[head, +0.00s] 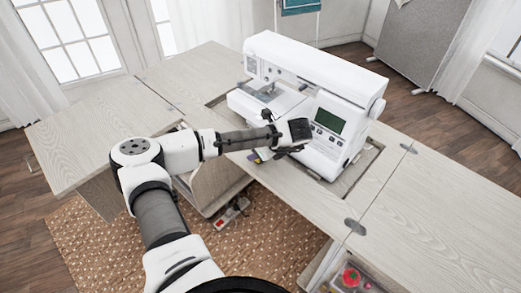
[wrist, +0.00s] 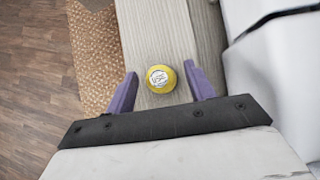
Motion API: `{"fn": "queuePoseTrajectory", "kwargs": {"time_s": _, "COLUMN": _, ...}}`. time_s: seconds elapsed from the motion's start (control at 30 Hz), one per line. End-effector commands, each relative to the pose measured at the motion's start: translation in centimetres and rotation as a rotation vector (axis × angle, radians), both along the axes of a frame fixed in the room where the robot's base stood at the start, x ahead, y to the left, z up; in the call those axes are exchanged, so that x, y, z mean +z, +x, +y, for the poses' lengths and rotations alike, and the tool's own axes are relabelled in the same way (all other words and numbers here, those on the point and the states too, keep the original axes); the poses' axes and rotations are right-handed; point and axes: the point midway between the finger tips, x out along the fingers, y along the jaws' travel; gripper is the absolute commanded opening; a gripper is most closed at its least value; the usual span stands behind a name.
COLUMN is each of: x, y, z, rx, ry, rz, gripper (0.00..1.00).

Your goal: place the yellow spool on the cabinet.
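The yellow spool (wrist: 161,79) shows end-on in the wrist view, with a pale round label on its top. It lies between the two purple fingers of my gripper (wrist: 160,70), with a visible gap on each side. My gripper is open around it. Behind the spool is the pale wood top of the cabinet (wrist: 157,33); the spool appears to stand on it. In the head view, a small patch of yellow, likely the spool (head: 252,156), shows beside my gripper (head: 262,155), at the cabinet's front edge (head: 290,190). My wrist hides most of this spot.
A white sewing machine (head: 325,95) stands close behind my gripper, and its body shows at the right of the wrist view (wrist: 265,60). Free wood top (head: 430,210) extends to the right. An open drawer with a red item (head: 350,275) is below right. A woven rug (head: 130,240) covers the floor.

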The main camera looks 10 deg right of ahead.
Motion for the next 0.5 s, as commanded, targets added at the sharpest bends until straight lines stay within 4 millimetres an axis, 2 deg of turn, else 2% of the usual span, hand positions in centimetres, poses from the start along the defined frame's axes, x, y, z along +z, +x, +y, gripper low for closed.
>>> {"fn": "queuePoseTrajectory", "kwargs": {"time_s": 0.3, "x": 0.3, "y": -0.2, "z": -0.1, "rx": -0.001, "ry": -0.001, "rz": 0.000, "gripper": 0.53}}
{"fn": "queuePoseTrajectory", "kwargs": {"time_s": 0.5, "x": 2.5, "y": -1.7, "z": -1.2, "rx": -0.004, "ry": -0.001, "rz": -0.002, "gripper": 0.53}}
